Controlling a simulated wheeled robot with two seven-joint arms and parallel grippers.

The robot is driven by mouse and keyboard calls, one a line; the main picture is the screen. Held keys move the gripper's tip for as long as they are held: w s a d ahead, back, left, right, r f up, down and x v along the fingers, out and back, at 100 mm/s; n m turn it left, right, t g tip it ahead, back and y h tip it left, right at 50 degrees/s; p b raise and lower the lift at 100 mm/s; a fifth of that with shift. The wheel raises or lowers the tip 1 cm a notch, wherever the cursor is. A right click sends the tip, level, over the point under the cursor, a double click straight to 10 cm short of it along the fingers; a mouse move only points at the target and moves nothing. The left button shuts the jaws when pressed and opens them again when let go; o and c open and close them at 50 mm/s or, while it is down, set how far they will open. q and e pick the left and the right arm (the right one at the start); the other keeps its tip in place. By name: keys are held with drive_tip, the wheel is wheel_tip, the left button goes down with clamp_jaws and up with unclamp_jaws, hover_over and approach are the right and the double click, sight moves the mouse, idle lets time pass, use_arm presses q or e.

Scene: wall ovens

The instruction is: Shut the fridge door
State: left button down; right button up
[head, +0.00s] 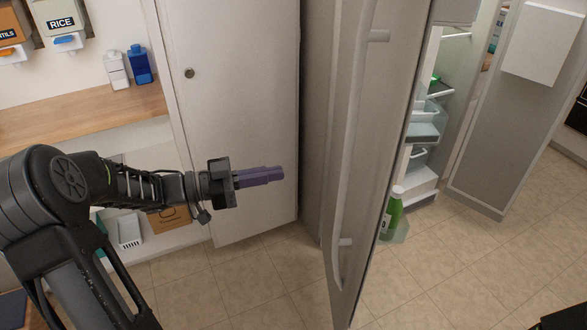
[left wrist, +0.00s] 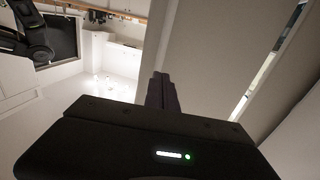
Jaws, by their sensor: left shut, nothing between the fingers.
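The fridge door (head: 381,130) stands open in the head view, swung out toward me, with its long vertical handle (head: 350,130) facing left. To its right the fridge interior (head: 424,130) shows shelves and drawers. A green bottle (head: 391,214) shows at the door's inner edge, low down. My left gripper (head: 280,174) has purple fingers that are shut and empty. It appears left of the door, in front of a white cupboard door, and seems apart from the fridge door. The left wrist view also shows its dark fingers (left wrist: 161,88). My right gripper is not in view.
A white cupboard door (head: 235,90) with a round knob stands behind my left gripper. A wooden shelf (head: 85,118) with a white and a blue bottle is at the left. A grey panel (head: 510,125) stands right of the fridge.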

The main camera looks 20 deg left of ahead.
sight(343, 162)
use_arm(q)
drive_tip(key=p+x, duration=0.2)
drive_tip(key=x, duration=1)
drive_tip(key=shift+w+d, duration=0.1)
drive_tip(key=shift+d, duration=0.1)
drive_tip(key=shift+w+d, duration=0.35)
drive_tip(key=shift+d, duration=0.1)
